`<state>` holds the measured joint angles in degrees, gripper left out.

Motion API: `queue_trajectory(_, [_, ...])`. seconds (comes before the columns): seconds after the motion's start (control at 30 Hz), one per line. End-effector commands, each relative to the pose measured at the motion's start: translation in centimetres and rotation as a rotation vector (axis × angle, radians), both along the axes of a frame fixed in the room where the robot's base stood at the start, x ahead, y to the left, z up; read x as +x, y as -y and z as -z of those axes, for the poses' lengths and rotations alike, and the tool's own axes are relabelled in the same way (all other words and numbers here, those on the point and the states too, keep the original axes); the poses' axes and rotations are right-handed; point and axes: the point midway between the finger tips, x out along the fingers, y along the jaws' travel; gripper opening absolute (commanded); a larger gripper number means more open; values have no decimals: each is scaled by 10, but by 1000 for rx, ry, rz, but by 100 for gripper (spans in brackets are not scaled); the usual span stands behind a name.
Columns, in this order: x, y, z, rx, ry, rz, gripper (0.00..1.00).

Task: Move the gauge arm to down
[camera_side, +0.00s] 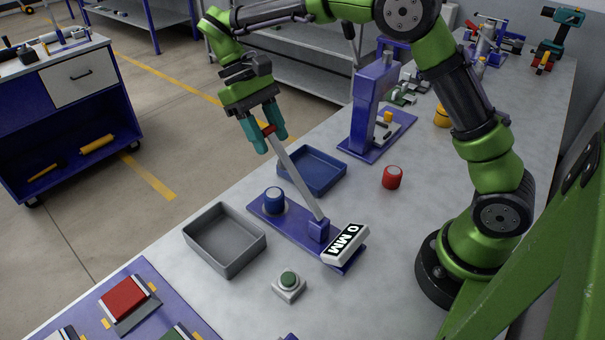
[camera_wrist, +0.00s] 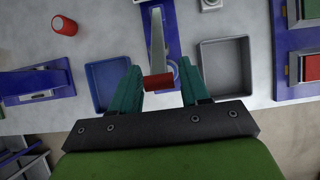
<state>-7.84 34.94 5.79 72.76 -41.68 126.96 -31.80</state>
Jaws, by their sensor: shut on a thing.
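The gauge arm (camera_side: 295,178) is a long silver bar, tilted up from a purple pivot block (camera_side: 319,229) on a purple base plate (camera_side: 290,226). Its upper end carries a red grip (camera_side: 268,129). My gripper (camera_side: 270,142), with teal fingers, is shut on that red end high above the table. In the wrist view my gripper (camera_wrist: 160,76) has a finger on each side of the red grip (camera_wrist: 158,82), and the bar (camera_wrist: 158,40) runs away from it. A white sign (camera_side: 345,243) reading "0 MM" stands at the pivot end. A blue cylinder (camera_side: 274,200) is on the plate's other end.
A grey tray (camera_side: 225,238) and a blue tray (camera_side: 312,170) flank the plate. A red cylinder (camera_side: 392,177) and a green button box (camera_side: 289,285) stand near it. A purple press (camera_side: 372,105) rises behind the blue tray. Bare table lies right of the sign.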

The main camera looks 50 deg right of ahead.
Motion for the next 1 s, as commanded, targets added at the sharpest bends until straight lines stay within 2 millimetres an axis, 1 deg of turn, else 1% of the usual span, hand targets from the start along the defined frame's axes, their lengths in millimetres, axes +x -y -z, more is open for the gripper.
queue_trajectory(0.13, [3,-1,3,3,3,-3,0])
queue_trajectory(0.8, [31,-2,39,2,-2,-4,0])
queue_trajectory(1.0, [34,-2,40,2,1,-4,0])
